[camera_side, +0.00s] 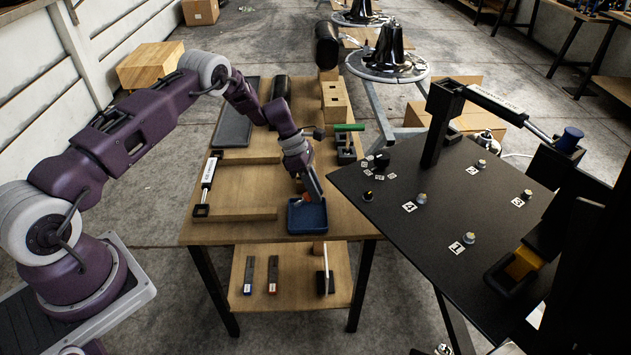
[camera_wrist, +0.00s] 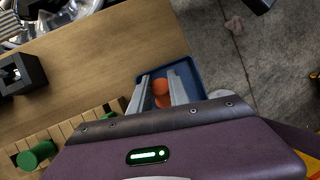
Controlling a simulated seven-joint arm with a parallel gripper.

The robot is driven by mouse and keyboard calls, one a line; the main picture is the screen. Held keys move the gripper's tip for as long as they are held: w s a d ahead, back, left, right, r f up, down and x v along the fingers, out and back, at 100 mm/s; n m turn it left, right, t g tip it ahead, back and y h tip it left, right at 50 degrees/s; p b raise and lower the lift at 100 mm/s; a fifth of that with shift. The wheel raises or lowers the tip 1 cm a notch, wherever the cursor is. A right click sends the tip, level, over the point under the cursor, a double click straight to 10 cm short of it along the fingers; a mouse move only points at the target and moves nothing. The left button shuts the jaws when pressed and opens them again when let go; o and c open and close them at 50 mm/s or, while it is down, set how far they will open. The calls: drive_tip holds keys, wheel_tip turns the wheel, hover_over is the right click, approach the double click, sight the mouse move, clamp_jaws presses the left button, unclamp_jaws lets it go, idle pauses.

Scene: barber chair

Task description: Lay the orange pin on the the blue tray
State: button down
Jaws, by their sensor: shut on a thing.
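The blue tray (camera_side: 307,216) lies near the front right edge of the wooden table. My gripper (camera_side: 309,196) is over the tray, pointing down. In the wrist view my gripper (camera_wrist: 160,92) has its two fingers on either side of the orange pin (camera_wrist: 161,86), shut on it. The pin has a rounded orange head. The blue tray (camera_wrist: 187,70) shows behind and beside the fingers. In the side view only a small bit of orange (camera_side: 306,197) shows at the fingertips. I cannot tell whether the pin touches the tray floor.
A black panel with knobs (camera_side: 440,210) is close on the right. The table's front edge (camera_side: 250,238) is just before the tray.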

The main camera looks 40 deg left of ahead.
drive_tip(key=shift+f, duration=0.3)
drive_tip(key=c, duration=1.2)
unclamp_jaws()
drive_tip(key=shift+o, duration=0.2)
drive_tip(key=v, duration=0.7)
